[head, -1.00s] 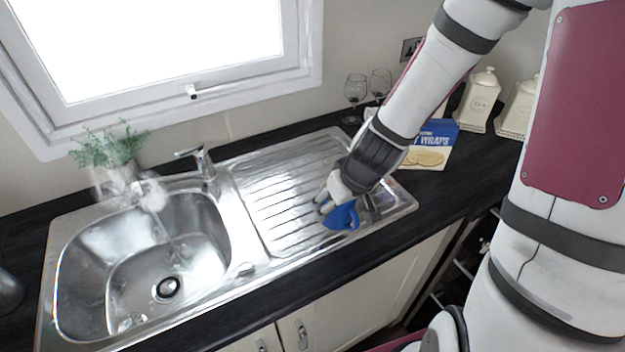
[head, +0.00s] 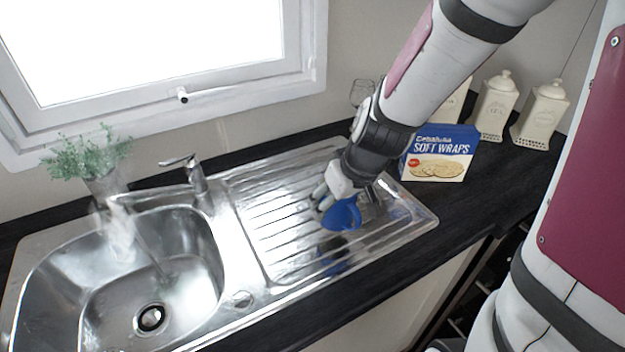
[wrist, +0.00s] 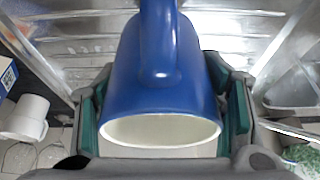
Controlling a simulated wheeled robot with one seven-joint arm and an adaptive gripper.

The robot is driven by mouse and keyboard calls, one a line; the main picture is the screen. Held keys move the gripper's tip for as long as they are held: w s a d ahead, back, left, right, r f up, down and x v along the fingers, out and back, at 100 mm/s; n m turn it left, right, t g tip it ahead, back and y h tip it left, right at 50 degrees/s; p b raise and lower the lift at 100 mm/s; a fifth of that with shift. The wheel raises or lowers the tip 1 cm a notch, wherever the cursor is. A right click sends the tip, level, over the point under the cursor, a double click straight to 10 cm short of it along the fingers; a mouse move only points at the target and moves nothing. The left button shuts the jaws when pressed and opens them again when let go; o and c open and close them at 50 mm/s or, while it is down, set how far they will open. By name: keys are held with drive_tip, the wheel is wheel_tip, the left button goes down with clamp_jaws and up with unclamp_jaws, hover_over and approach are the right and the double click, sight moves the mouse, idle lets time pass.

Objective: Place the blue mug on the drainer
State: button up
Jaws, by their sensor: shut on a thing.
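The blue mug (head: 341,215) is held by my gripper (head: 345,200) over the right part of the ridged metal drainer (head: 262,206). In the wrist view the blue mug (wrist: 160,75) fills the space between the green-padded fingers (wrist: 165,105). Its pale open rim faces the camera and its handle shows at the top. My gripper is shut on the mug's sides. A blue reflection shows on the drainer below the mug, with a gap between in the head view. The mug appears tilted. My wrist hides part of the drainer.
The sink bowl (head: 120,275) with a tap (head: 192,172) lies left of the drainer. A plant (head: 90,155) stands behind it. A soft wraps box (head: 438,153), a wine glass (head: 362,92) and cream canisters (head: 494,105) stand at the back right. The drainer's left part is clear.

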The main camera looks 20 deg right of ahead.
drive_tip(key=w, duration=0.8)
drive_tip(key=shift+a+f+p, duration=0.15)
drive_tip(key=shift+f+p, duration=0.2)
drive_tip(key=shift+p, duration=0.05)
drive_tip(key=shift+w+f, duration=0.2)
drive_tip(key=shift+f, duration=1.6)
drive_tip(key=shift+f, duration=0.1)
drive_tip(key=o, duration=1.9)
drive_tip(key=s+a+f+p+v, duration=0.1)
drive_tip(key=s+v, duration=0.1)
drive_tip(key=v, duration=1)
drive_tip(key=s+a+f+v, duration=0.1)
drive_tip(key=s+v, duration=0.2)
drive_tip(key=v, duration=0.8)
drive_tip(key=s+r, duration=0.1)
drive_tip(key=s, duration=0.3)
drive_tip(key=s+r+m, duration=0.1)
drive_tip(key=s+r, duration=0.1)
drive_tip(key=s, duration=0.3)
drive_tip(key=s+r+m+h, duration=0.1)
drive_tip(key=s, duration=0.3)
drive_tip(key=shift+s+d+r+t, duration=0.1)
drive_tip(key=shift+s+r+t, duration=0.15)
drive_tip(key=shift+s+t, duration=0.1)
